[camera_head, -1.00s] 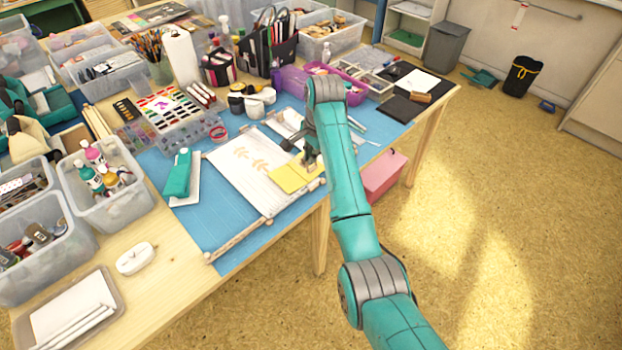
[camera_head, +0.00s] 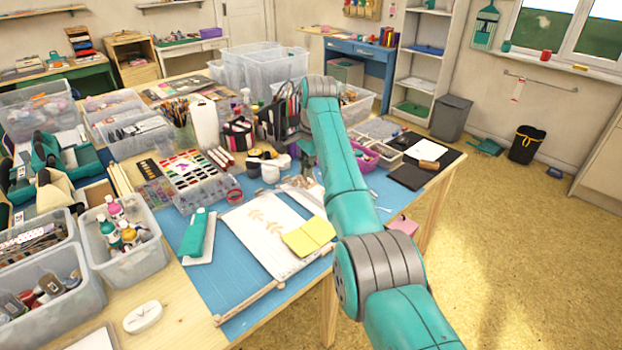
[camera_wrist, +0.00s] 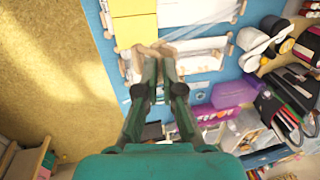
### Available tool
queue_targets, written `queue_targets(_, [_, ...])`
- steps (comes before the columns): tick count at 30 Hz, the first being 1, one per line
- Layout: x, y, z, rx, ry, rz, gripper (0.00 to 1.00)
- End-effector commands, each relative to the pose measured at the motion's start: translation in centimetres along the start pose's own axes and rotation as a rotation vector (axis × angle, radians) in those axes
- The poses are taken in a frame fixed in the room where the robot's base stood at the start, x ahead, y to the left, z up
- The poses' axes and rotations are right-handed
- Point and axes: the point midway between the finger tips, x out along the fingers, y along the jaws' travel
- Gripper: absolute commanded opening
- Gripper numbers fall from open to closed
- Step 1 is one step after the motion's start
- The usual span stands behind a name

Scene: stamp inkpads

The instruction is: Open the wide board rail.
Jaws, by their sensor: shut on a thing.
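The wide white board (camera_head: 265,235) with a brown leaf print lies on the blue mat, with a pale wooden rail (camera_head: 248,300) along its near left edge. Yellow paper (camera_head: 308,236) covers its right part and also shows in the wrist view (camera_wrist: 134,25). In the wrist view, my gripper (camera_wrist: 154,52) is shut on a pale wooden piece beside the yellow paper, at the end of a light rail (camera_wrist: 195,45); I cannot tell exactly which part it grips. In the head view, my arm hides most of the gripper and the board's far right side.
A teal stamp holder (camera_head: 195,232) on a white card lies left of the board. A paint box (camera_head: 190,172), purple tray (camera_head: 366,158) and black pad (camera_head: 411,176) stand behind and to the right. Clear bins crowd the left. The table's front edge is close to the board.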

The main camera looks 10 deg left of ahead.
Motion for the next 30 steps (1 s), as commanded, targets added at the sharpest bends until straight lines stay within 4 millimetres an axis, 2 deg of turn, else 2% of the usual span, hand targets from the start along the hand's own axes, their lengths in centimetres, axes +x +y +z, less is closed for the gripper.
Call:
queue_targets(1, [1.28, -0.28, 0.7, -0.005, -0.008, 0.0, 0.0])
queue_targets(18, [0.84, -0.7, 0.69, -0.006, -0.008, 0.0, 0.0])
queue_targets(19, [0.84, -0.7, 0.7, -0.006, -0.008, 0.0, 0.13])
queue_targets(21, [0.81, -0.7, 0.69, -0.006, -0.008, 0.0, 0.3])
queue_targets(22, [0.8, -0.7, 0.69, -0.006, -0.008, 0.0, 0.33])
queue_targets(30, [0.59, -0.78, 0.67, -0.006, -0.007, -0.002, 0.33])
